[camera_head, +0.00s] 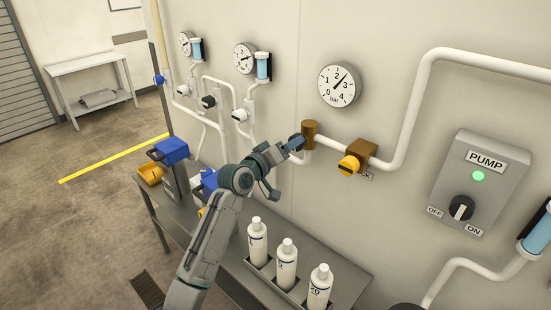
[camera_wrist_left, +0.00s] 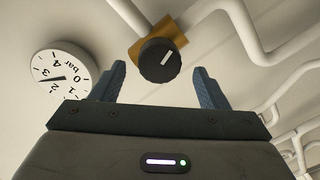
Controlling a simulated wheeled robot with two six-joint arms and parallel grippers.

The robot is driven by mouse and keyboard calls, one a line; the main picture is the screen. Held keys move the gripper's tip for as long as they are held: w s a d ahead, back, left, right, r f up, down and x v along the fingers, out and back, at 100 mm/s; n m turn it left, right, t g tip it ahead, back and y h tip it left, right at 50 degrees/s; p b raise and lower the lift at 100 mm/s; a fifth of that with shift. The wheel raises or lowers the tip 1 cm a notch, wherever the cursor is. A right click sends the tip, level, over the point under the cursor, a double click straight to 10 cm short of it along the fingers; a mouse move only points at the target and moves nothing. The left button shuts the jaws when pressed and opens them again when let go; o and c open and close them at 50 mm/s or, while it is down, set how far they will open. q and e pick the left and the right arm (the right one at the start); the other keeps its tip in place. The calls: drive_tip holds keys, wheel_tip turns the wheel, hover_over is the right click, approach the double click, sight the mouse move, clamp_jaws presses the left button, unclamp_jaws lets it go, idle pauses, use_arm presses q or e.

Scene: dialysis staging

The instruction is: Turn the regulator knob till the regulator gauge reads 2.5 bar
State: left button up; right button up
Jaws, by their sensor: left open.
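The regulator knob (camera_wrist_left: 160,60) is black with a white line, on a brass body (camera_wrist_left: 148,38). In the head view the brass regulator body (camera_head: 310,133) sits on the white pipe, and the knob is mostly hidden by my gripper. The round white regulator gauge (camera_head: 340,86) is above it, marked 0 to 4 bar; its needle points between 2 and 3, near 2.5. The gauge also shows in the left wrist view (camera_wrist_left: 63,75). My left gripper (camera_head: 297,143) is open, its blue fingers on either side of the knob in the wrist view; contact is not clear. My right gripper is not in view.
A yellow-handled valve (camera_head: 348,166) is right of the regulator. A pump box (camera_head: 480,180) with a green light is further right. Below, a grey table (camera_head: 345,285) bears white bottles (camera_head: 287,262) in a rack. Two more gauges (camera_head: 245,57) are on the left.

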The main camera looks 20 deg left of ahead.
use_arm(q)
drive_tip(key=b+v, duration=0.1)
drive_tip(key=v, duration=0.5)
drive_tip(key=shift+s+b, duration=0.3)
